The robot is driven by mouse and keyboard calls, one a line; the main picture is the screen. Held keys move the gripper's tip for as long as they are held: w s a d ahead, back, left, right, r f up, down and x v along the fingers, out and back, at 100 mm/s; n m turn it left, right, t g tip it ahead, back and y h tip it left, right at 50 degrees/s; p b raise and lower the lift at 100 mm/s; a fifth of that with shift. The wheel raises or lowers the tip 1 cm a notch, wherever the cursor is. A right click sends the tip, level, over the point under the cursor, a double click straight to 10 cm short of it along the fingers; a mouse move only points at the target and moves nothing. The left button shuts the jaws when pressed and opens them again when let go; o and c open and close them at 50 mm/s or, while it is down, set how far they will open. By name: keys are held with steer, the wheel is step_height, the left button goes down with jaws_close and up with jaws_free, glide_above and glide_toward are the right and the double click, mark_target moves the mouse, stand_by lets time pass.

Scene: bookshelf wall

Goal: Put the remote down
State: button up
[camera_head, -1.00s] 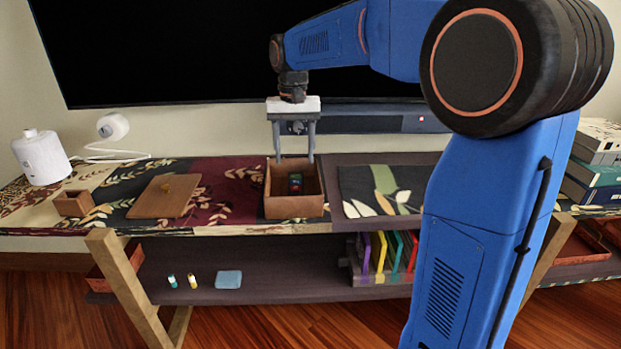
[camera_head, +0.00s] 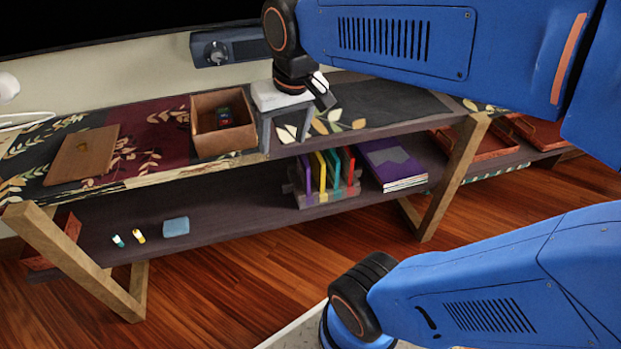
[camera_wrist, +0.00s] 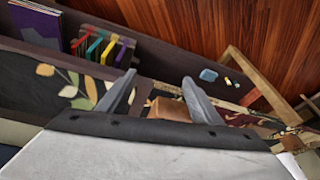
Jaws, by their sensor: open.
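My gripper (camera_head: 285,135) is open over the bench top (camera_head: 385,103), just right of the open wooden box (camera_head: 205,143). In the wrist view, the two fingers of my gripper (camera_wrist: 158,84) stand apart with nothing seen held between them. A small dark item with red, green and blue patches (camera_head: 223,116) is inside the box; I cannot tell whether it is the remote. No other thing can be made out as a remote.
A flat wooden board (camera_head: 82,156) lies on the bench left of the box. The lower shelf holds a blue pad (camera_head: 175,227), two small bottles, a rack of coloured books (camera_head: 325,197) and a purple book stack (camera_head: 391,161). A soundbar (camera_head: 230,48) is behind.

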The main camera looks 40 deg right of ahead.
steer(key=s+f+n+t, duration=0.1)
steer(key=s+f, duration=0.5)
steer(key=s, duration=0.2)
steer(key=shift+s+d+f, duration=0.2)
steer(key=shift+s+d, duration=0.15)
steer(key=shift+d, duration=0.1)
